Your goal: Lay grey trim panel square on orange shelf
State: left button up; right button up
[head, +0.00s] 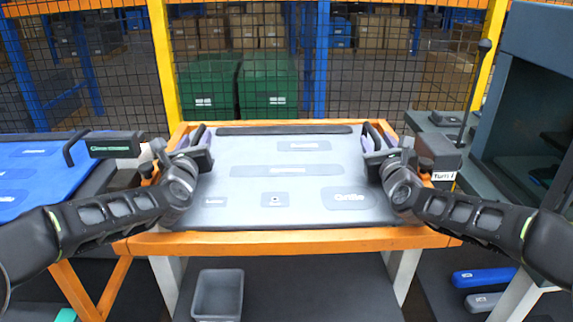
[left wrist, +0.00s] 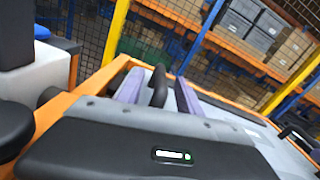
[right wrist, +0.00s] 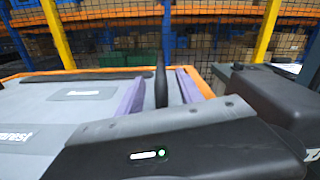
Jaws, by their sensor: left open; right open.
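The grey trim panel (head: 290,215) lies flat on the orange shelf (head: 290,241), its edges looking roughly parallel to the orange frame. Orange rim shows along the back corners and front. My left gripper (head: 199,137) is at the panel's left side. In the left wrist view its purple fingers stand apart on either side of a black handle (left wrist: 158,86). My right gripper (head: 375,137) is at the right side. In the right wrist view its open fingers straddle another black handle (right wrist: 161,88). The wrists hide parts of the panel's side edges.
A blue panel (head: 40,172) lies on a stand at the left. A dark machine (head: 525,100) stands close at the right. Green crates (head: 240,85) sit behind a mesh fence. A grey bin (head: 218,295) is below the shelf.

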aim_at(199, 130)
pick_arm(q)
jog(key=shift+w+a, duration=0.1)
jog(key=shift+w, duration=1.9)
pick_arm(e)
jog(key=shift+w+a, duration=0.1)
jog(key=shift+w, duration=1.9)
pick_arm(q)
grip_shut()
pick_arm(e)
grip_shut()
pick_arm(q)
jog(key=shift+r, duration=0.3)
pick_arm(e)
jog(key=shift+r, duration=0.3)
